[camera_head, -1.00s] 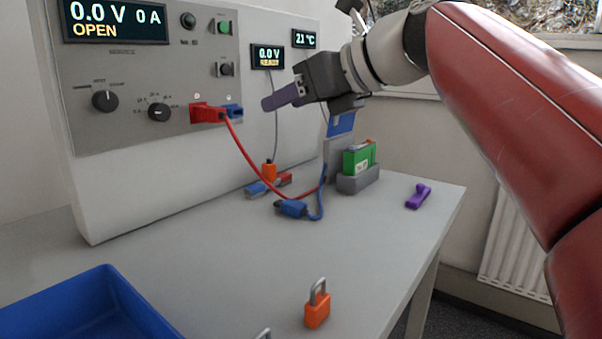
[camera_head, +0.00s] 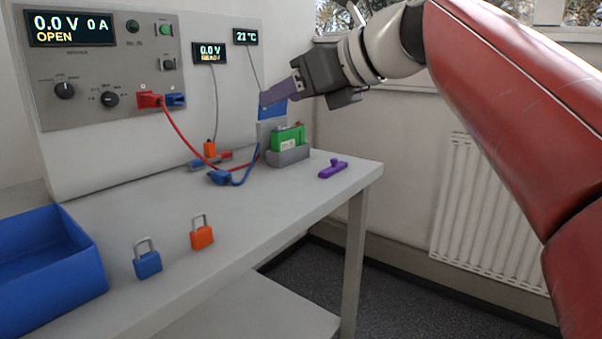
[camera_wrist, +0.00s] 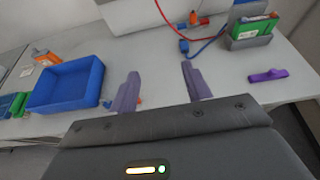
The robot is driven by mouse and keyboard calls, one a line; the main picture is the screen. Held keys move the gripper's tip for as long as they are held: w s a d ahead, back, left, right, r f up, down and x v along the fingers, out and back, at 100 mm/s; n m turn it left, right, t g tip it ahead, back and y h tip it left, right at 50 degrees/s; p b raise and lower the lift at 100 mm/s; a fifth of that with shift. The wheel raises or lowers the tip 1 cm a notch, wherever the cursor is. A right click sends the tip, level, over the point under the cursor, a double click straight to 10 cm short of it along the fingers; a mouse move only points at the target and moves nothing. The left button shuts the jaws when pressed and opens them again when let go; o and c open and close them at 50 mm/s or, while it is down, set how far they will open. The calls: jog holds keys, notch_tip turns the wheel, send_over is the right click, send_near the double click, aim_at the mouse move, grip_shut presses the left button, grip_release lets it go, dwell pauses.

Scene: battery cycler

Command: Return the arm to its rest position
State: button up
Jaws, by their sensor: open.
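My gripper (camera_head: 281,93) is raised in the air at the upper middle of the head view, in front of a blue card and above the green battery (camera_head: 287,139). Its purple-grey fingers point left. In the wrist view my gripper (camera_wrist: 160,88) shows its two fingers spread apart with nothing between them, above the table. My red and white arm reaches in from the right.
The grey table (camera_head: 222,205) carries a blue tray (camera_head: 85,268), a blue padlock (camera_head: 147,263), an orange padlock (camera_head: 202,236), a purple object (camera_head: 333,168) and the battery's grey holder (camera_head: 289,157). Red and blue cables hang from the cycler panel (camera_head: 110,70). Floor lies right of the table.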

jog(key=s+d+f+n+g+h, duration=0.1)
jog(key=s+d+f+n+h, duration=0.2)
jog(key=s+d+f+n, duration=0.2)
jog(key=s+d+f+n+h, duration=0.4)
jog(key=f+n, duration=0.8)
jog(key=f, duration=0.8)
jog(key=s+d+f+n+g+h, duration=0.1)
jog(key=s+d+f+n+h, duration=0.2)
jog(key=s+d+f+n, duration=0.4)
notch_tip(320, 180, down, 6)
jog(key=shift+s+d+f+n+g+h, duration=0.1)
jog(key=shift+s+d+n+g+h, duration=0.15)
jog(key=shift+s+n, duration=0.7)
